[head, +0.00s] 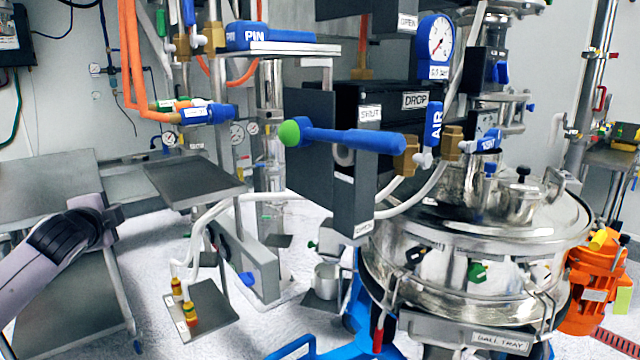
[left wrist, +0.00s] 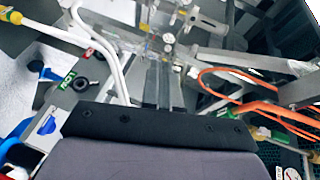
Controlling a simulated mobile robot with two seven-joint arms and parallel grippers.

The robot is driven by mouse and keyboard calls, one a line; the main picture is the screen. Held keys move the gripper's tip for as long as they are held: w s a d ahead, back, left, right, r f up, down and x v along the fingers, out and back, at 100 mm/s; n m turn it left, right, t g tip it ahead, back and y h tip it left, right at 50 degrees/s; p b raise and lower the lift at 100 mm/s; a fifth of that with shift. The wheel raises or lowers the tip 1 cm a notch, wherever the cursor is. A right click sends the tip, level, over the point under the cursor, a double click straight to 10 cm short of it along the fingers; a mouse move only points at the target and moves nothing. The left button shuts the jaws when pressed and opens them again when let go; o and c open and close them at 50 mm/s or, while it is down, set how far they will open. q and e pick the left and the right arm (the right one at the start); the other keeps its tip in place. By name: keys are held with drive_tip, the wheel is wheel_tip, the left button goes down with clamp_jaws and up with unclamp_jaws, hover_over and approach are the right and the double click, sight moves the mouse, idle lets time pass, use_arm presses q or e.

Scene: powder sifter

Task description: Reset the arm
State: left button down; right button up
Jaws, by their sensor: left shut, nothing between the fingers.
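My left arm comes in from the left edge of the head view, in front of grey metal tables. Its gripper cannot be made out clearly there. In the left wrist view, the left gripper (left wrist: 163,85) points away from the camera with its two grey fingers together and nothing between them. White hoses pass to the left of the fingers and orange hoses to the right, and I cannot tell how far off they are. My right arm and gripper are in neither view.
A steel sifter (head: 465,240) fills the right of the head view. Orange hoses (head: 130,60) hang at the upper left. Grey tables (head: 45,180) stand at the left, with open floor between.

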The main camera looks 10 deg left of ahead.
use_arm(q)
drive_tip(key=s+d+f+g+h, duration=0.1)
drive_tip(key=s+d+f, duration=0.25)
drive_tip(key=f, duration=0.45)
drive_tip(key=s+d+f+h, duration=0.2)
drive_tip(key=s+f, duration=0.2)
drive_tip(key=f, duration=0.4)
drive_tip(key=s+d+f+g+h, duration=0.1)
drive_tip(key=s+d+f, duration=0.15)
drive_tip(key=f, duration=0.55)
drive_tip(key=s+d+f+g+h, duration=0.2)
drive_tip(key=s+d+f, duration=0.3)
drive_tip(key=s, duration=0.4)
drive_tip(key=s+d+f+g+h, duration=0.1)
drive_tip(key=s+d+f+h, duration=0.15)
drive_tip(key=s+f, duration=0.6)
drive_tip(key=s+d+n+t, duration=0.1)
drive_tip(key=s+d+n, duration=0.1)
drive_tip(key=d+n, duration=0.7)
drive_tip(key=d, duration=0.8)
drive_tip(key=shift+s+f, duration=0.3)
drive_tip(key=shift+f, duration=0.1)
